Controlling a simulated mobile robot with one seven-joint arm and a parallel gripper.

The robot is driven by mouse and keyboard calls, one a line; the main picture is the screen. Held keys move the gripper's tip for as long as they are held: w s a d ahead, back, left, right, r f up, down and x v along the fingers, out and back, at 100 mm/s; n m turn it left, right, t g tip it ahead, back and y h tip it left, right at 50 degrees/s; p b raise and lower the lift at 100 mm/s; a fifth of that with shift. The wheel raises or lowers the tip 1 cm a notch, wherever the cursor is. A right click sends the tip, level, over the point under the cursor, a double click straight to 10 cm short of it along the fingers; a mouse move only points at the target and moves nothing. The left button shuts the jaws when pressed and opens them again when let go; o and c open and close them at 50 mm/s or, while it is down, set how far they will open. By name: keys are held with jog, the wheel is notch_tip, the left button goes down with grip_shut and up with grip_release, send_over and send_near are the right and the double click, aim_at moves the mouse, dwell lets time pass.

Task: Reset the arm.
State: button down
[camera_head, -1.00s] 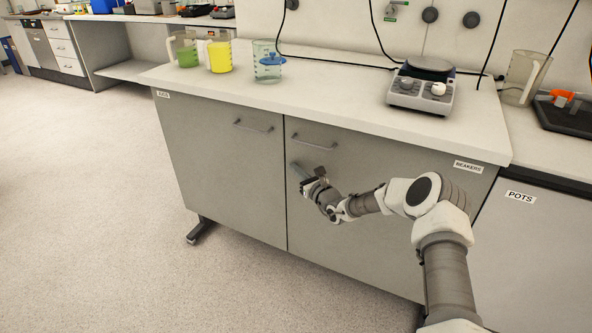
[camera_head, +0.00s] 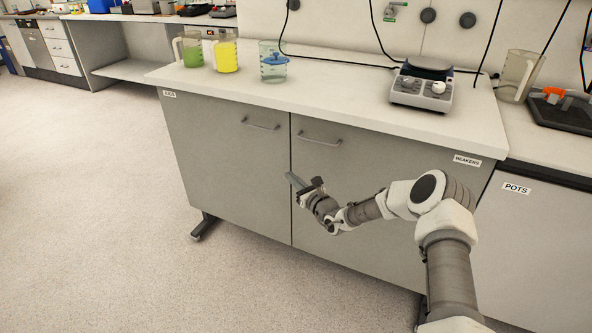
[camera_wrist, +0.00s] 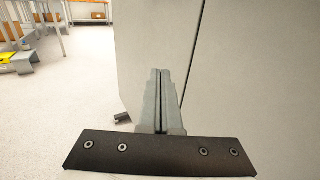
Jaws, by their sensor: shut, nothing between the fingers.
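My gripper (camera_head: 297,181) is in front of the closed cupboard doors in the head view, below the handle of the right door (camera_head: 320,138). Its fingers point up and to the left. In the wrist view, the fingers of my gripper (camera_wrist: 159,75) are pressed together with nothing between them. The grey cupboard front stands behind them. I cannot tell the exact gap between the fingertips and the doors.
On the bench top (camera_head: 330,90) stand a jug with green contents (camera_head: 191,52), a yellow one (camera_head: 226,58), a beaker with a blue object (camera_head: 272,68) and a hotplate device (camera_head: 421,88). Open floor (camera_head: 90,200) lies to the left.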

jog(key=s+a+p, duration=0.2)
jog(key=s, duration=0.4)
jog(key=s+a+r+n+g+y, duration=0.2)
jog(key=s+r+n+g, duration=0.15)
jog(key=r+n, duration=0.3)
jog(key=s+a+r+n+g+y, duration=0.3)
jog(key=s+r+n, duration=0.15)
jog(key=r, duration=0.25)
jog(key=s+d+r+n+g+h, duration=0.25)
jog(key=s+r+n+g, duration=0.35)
jog(key=s+r+n, duration=0.4)
jog(key=s+d+r+n+t+h, duration=0.3)
jog(key=s+d+h, duration=0.4)
jog(key=s+d, duration=0.55)
jog(key=s+d+r+n+t+h, duration=0.1)
jog(key=s+d+r+n+h, duration=0.25)
jog(key=s+d+h, duration=0.65)
jog(key=d+r+y+p, duration=0.1)
jog(key=d+r+p, duration=0.1)
jog(key=r+p, duration=0.7)
jog(key=s+d+r+y+p, duration=0.1)
jog(key=d+r+y+p, duration=0.1)
jog(key=r+p, duration=0.7)
jog(key=shift+s+n+p, duration=0.3)
jog(key=shift+n+p, duration=0.05)
